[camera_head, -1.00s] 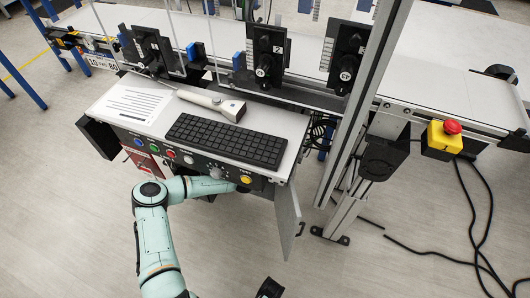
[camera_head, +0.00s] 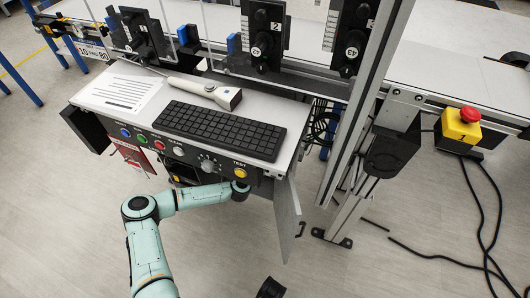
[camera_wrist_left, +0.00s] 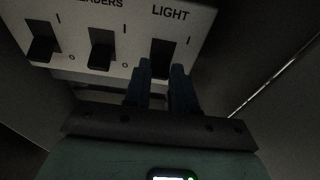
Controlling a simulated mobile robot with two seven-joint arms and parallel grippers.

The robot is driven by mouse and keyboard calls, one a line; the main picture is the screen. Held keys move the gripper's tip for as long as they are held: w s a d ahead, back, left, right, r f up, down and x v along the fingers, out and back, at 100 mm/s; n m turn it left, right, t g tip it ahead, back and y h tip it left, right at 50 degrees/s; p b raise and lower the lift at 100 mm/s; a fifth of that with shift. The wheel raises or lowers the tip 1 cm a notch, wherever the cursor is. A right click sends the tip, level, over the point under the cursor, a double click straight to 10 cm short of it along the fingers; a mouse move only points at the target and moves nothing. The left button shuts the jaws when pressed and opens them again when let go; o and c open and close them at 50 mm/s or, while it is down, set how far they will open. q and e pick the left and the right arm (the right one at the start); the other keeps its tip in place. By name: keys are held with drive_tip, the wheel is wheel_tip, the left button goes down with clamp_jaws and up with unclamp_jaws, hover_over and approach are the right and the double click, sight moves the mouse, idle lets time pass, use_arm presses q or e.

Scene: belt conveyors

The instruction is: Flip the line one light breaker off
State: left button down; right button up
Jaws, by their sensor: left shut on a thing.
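The light breaker (camera_wrist_left: 163,52) is a black switch under the word LIGHT on a pale panel (camera_wrist_left: 75,14), at the top of the left wrist view. My left gripper (camera_wrist_left: 162,70) has its two dark fingers at the lower end of this switch, one on each side, and is shut on it. The switch's lower part is hidden between the fingers, so its position is unclear. In the head view my left forearm (camera_head: 205,196) reaches under the control desk, which hides the gripper. A black part at the bottom edge, perhaps my right gripper (camera_head: 270,288), shows only partly.
Two more black switches (camera_wrist_left: 42,45) sit left of the light breaker. A cabinet wall stands close on the right. The desk carries a keyboard (camera_head: 223,130), a scanner (camera_head: 205,91) and front buttons. An open door (camera_head: 287,218) hangs right of my forearm.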

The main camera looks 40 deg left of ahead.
use_arm(q)
drive_tip(key=shift+f, duration=0.1)
use_arm(e)
drive_tip(key=shift+w+d+f, duration=0.35)
drive_tip(key=shift+w+f, duration=0.05)
drive_tip(key=shift+w, duration=0.25)
use_arm(q)
drive_tip(key=c, duration=0.9)
unclamp_jaws()
drive_tip(key=p+v, duration=0.2)
drive_tip(key=v, duration=1.1)
drive_tip(key=shift+s+f+p, duration=0.1)
drive_tip(key=shift+s+p, duration=0.15)
drive_tip(key=shift+p, duration=0.1)
use_arm(e)
drive_tip(key=s+a+r+g, duration=0.1)
drive_tip(key=s+a+r, duration=0.1)
drive_tip(key=s+r, duration=0.1)
drive_tip(key=shift+s+a+y, duration=0.2)
drive_tip(key=shift+s+y, duration=0.1)
drive_tip(key=shift+s, duration=0.55)
drive_tip(key=shift+r, duration=0.1)
